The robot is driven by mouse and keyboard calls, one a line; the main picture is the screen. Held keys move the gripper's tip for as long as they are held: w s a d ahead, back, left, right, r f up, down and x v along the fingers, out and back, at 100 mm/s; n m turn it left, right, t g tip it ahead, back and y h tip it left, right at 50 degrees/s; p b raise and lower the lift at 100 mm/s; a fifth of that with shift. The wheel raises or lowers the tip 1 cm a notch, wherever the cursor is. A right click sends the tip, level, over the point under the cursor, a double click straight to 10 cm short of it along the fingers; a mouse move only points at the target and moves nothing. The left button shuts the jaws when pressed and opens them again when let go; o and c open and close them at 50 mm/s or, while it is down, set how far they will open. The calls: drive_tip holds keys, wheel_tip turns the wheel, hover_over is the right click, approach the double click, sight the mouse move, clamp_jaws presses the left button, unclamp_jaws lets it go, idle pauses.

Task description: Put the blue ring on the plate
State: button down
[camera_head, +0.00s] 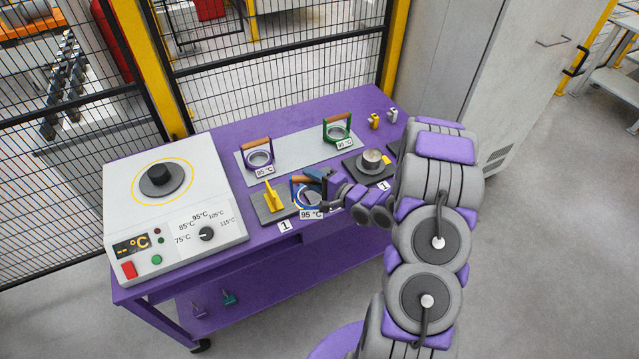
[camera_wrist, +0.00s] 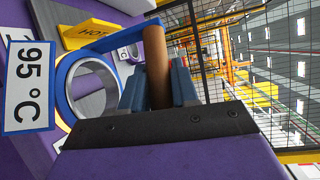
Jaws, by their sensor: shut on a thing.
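The blue ring (camera_head: 294,190) has a brown handle and a white 95 °C label. My gripper (camera_head: 317,181) is shut on that handle; in the wrist view my gripper (camera_wrist: 158,88) clasps the brown handle, with the blue ring (camera_wrist: 64,80) hanging to the left. The ring is over or beside the right end of a small dark plate (camera_head: 264,212) with a yellow sign; I cannot tell whether it touches. A long light grey plate (camera_head: 297,148) behind carries a purple ring (camera_head: 259,157) and a green ring (camera_head: 337,130).
A heater box (camera_head: 205,260) with a round dark top (camera_head: 162,181) stands on the left of the purple table (camera_head: 185,142). A dark pad (camera_head: 355,173) with a metal cylinder (camera_head: 372,158) lies to the right. Small yellow (camera_head: 375,121) and white pieces stand behind. Mesh fencing runs along the back.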

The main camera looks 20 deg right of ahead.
drive_tip(key=shift+w+d+f+b, duration=0.55)
drive_tip(key=shift+w+d+f, duration=0.8)
drive_tip(key=shift+w, duration=0.65)
drive_tip(key=shift+w+d+f+b, duration=0.55)
drive_tip(key=shift+w+d+f, duration=0.65)
drive_tip(key=shift+w+d, duration=0.55)
drive_tip(key=shift+w+d+f+b, duration=0.55)
drive_tip(key=shift+w+d+f, duration=0.7)
drive_tip(key=shift+w, duration=0.95)
drive_tip(key=shift+d+r, duration=0.1)
drive_tip(key=c, duration=0.8)
unclamp_jaws()
drive_tip(key=shift+c, duration=0.2)
drive_tip(key=shift+s, duration=0.1)
